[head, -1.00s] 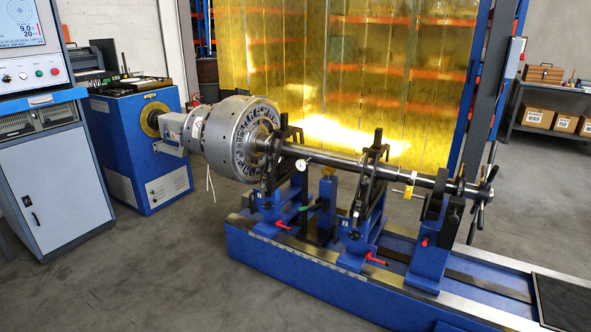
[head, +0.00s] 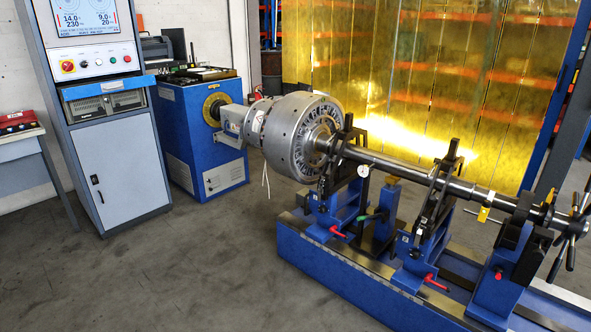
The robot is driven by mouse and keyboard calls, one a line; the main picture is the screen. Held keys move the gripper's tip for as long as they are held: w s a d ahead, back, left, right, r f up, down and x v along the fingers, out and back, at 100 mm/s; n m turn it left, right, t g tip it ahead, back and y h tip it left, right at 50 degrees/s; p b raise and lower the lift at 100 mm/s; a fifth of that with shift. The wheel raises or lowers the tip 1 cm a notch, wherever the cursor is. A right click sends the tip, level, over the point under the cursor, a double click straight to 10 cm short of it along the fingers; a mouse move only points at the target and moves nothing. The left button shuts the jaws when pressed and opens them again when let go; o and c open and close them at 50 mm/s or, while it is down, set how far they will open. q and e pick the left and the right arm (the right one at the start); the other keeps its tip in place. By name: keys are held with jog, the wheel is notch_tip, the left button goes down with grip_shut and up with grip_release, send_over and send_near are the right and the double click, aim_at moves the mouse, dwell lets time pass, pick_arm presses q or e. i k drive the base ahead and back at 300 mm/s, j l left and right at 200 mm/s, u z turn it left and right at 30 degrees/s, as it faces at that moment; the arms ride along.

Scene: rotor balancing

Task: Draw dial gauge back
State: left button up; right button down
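The dial gauge (head: 363,171) is a small round white-faced dial at the rotor shaft, just right of the first bearing support (head: 333,190). Its face is too small to read. I cannot tell whether its tip touches the shaft. A green-handled part (head: 370,217) sits below it, near a blue post with a brass-coloured top (head: 391,186). The rotor (head: 297,138) is a grey drum on a long steel shaft (head: 410,170) lying across the supports. Neither of my grippers shows in the head view.
The blue machine bed (head: 340,275) runs toward the lower right, with red-handled clamps (head: 435,283) on its supports. A control cabinet (head: 115,170) and a blue drive housing (head: 205,155) stand at left. A yellow curtain (head: 440,90) hangs behind. Grey floor (head: 190,270) is clear in front.

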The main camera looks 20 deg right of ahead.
aim_at(364, 171)
jog(key=u, duration=10.9)
